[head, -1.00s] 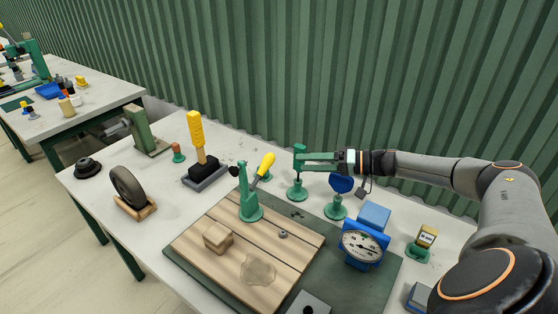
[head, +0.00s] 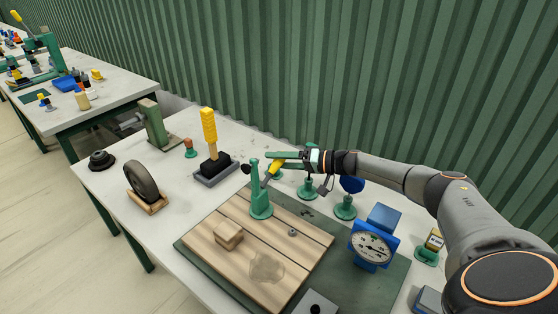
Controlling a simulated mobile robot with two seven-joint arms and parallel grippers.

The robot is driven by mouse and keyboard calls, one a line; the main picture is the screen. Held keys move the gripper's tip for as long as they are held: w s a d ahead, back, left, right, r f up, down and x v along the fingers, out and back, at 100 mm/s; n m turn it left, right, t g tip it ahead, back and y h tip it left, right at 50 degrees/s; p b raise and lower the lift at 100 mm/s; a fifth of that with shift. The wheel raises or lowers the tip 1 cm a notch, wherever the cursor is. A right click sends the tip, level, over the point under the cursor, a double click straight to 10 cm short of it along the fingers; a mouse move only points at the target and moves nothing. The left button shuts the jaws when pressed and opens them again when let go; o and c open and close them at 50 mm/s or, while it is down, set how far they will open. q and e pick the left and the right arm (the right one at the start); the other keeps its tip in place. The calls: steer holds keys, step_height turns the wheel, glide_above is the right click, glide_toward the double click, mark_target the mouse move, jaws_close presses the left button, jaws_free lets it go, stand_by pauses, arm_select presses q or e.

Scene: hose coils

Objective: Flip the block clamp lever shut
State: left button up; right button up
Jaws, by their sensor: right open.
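The block clamp (head: 261,203) is green and stands on a wooden board. Its lever has a yellow grip (head: 276,170) that slants up to the right from the green body. A small wooden block (head: 228,235) lies on the board, to the left and in front of the clamp. My right gripper (head: 270,160) has green fingers, is open, and reaches in from the right at the top of the yellow grip. The fingers partly overlap the grip; whether they touch it I cannot tell. My left gripper is not in view.
The wooden board (head: 215,246) lies on a green mat (head: 378,292). A blue dial gauge (head: 371,247) and green-based stands (head: 345,207) are at the right. A yellow-handled tool (head: 209,130) in a black base stands behind left, beside a wheel (head: 141,181) on a wooden cradle.

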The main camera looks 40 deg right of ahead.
jaws_close()
stand_by(0.5)
stand_by(0.9)
